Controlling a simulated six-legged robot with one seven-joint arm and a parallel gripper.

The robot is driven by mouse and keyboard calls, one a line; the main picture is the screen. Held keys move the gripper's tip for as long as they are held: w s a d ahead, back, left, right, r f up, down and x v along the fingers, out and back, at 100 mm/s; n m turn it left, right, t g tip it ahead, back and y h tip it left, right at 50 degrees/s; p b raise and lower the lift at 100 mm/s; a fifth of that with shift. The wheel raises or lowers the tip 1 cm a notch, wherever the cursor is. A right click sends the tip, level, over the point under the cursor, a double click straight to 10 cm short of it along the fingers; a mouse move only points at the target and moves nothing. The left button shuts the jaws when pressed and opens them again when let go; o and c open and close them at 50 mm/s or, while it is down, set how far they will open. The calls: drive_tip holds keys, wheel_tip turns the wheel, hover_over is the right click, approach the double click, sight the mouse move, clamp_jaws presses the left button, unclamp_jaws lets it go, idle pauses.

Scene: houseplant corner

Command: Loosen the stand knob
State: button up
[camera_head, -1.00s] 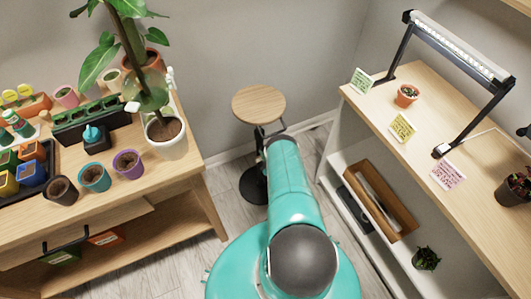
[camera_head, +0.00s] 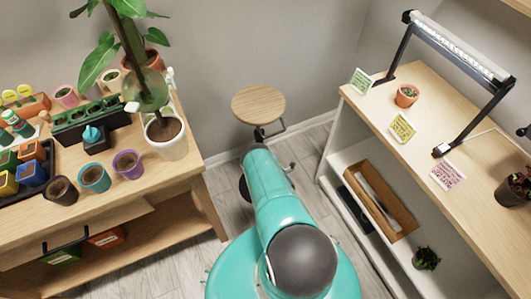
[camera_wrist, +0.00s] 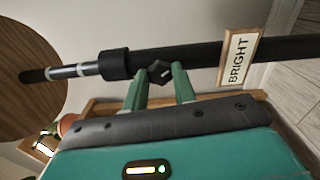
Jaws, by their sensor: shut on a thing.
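The stand has a round wooden top (camera_head: 258,104) and stands on the floor between the two benches. In the wrist view its black pole (camera_wrist: 205,54) runs across the picture, with the wooden top (camera_wrist: 28,70) at the left and a black collar (camera_wrist: 114,64) near it. The dark stand knob (camera_wrist: 160,72) sits on the pole beside the collar. My gripper (camera_wrist: 162,80) has its two green fingers on either side of the knob and is shut on it. In the head view my arm hides the gripper, the knob and much of the pole.
A "BRIGHT" label (camera_wrist: 238,60) is on the pole, right of the knob. A plant bench (camera_head: 120,215) with pots stands left. A white shelf unit (camera_head: 345,150) with a lamp (camera_head: 460,48) stands right. Floor shows around the stand.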

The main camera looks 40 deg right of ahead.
drive_tip(key=n, duration=1)
drive_tip(key=shift+r+n, duration=0.1)
drive_tip(key=shift+n, duration=0.2)
idle(0.4)
drive_tip(key=o, duration=1)
drive_tip(key=v, duration=1.4)
